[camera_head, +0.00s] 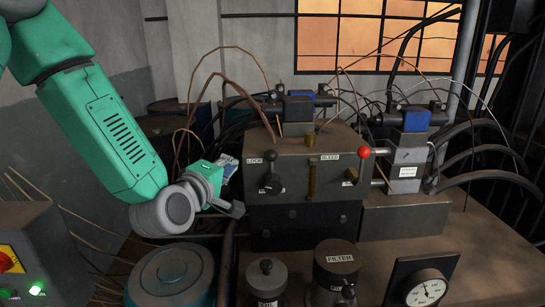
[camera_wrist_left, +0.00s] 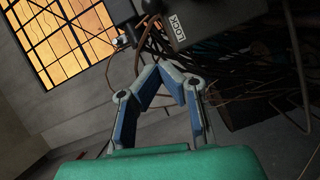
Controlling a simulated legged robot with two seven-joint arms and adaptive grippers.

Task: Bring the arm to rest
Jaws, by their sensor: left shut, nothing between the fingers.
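My left arm (camera_head: 110,120), green with grey joints, comes in from the upper left and bends at a grey elbow-like joint (camera_head: 165,210). My left gripper (camera_head: 229,167) is left of the dark machine block, close to its LOCK label in the picture. Whether it touches the block cannot be told. In the left wrist view the two blue-and-grey fingers (camera_wrist_left: 172,80) meet at their tips and hold nothing. My right gripper is not in view.
The machine block (camera_head: 325,150) carries a black lever (camera_head: 271,180) and a red-knobbed lever (camera_head: 364,153). Loose wires and hoses (camera_head: 490,180) surround it. A FILTER canister (camera_head: 335,270), a gauge (camera_head: 424,290), a teal-sided drum (camera_head: 170,278) and a control box (camera_head: 40,250) stand in front.

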